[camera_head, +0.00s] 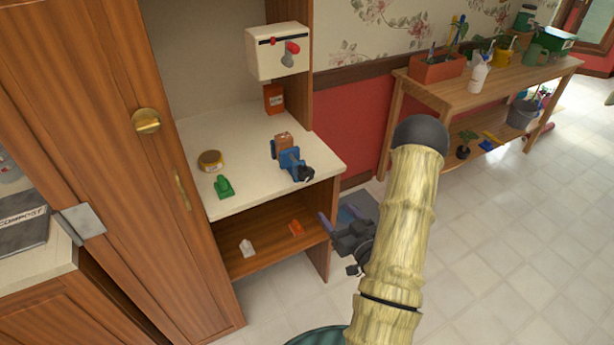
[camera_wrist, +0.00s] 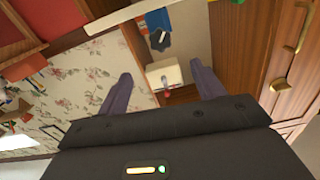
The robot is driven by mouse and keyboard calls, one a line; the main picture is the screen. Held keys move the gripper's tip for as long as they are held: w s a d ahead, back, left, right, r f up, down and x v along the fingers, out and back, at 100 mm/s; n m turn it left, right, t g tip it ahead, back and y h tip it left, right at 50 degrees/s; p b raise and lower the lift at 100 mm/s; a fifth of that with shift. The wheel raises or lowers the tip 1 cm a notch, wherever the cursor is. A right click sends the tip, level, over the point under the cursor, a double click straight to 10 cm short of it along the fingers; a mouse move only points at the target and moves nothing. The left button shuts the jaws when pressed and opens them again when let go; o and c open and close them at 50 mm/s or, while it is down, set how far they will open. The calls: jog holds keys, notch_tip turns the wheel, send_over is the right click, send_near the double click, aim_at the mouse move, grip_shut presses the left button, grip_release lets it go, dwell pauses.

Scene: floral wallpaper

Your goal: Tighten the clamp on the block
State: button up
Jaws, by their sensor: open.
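The blue clamp (camera_head: 290,160) lies on the cream counter (camera_head: 240,150) near its right end, with a dark knob (camera_head: 305,173) toward the front edge. The brown block (camera_head: 282,140) sits at the clamp's far end; I cannot tell how firmly it is held. In the wrist view the blue clamp (camera_wrist: 155,18) and its dark knob (camera_wrist: 158,40) show beyond the fingers. My gripper (camera_head: 336,218) is open and empty, in front of and below the counter's right corner, apart from the clamp. Its two fingers are spread wide in the wrist view (camera_wrist: 162,73).
A white box (camera_head: 277,52) with a red lever hangs above the counter. A wooden cabinet door (camera_head: 150,150) is at left.

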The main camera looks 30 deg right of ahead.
jog(key=shift+w+b, duration=0.1)
jog(key=shift+b, duration=0.25)
jog(key=b, duration=0.9)
send_near(308, 178)
jog(key=w+p, duration=0.1)
jog(key=w, duration=1)
jog(key=shift+a+p, duration=0.15)
jog(key=shift+p, duration=0.2)
jog(key=shift+s, duration=0.1)
jog(key=c, duration=1)
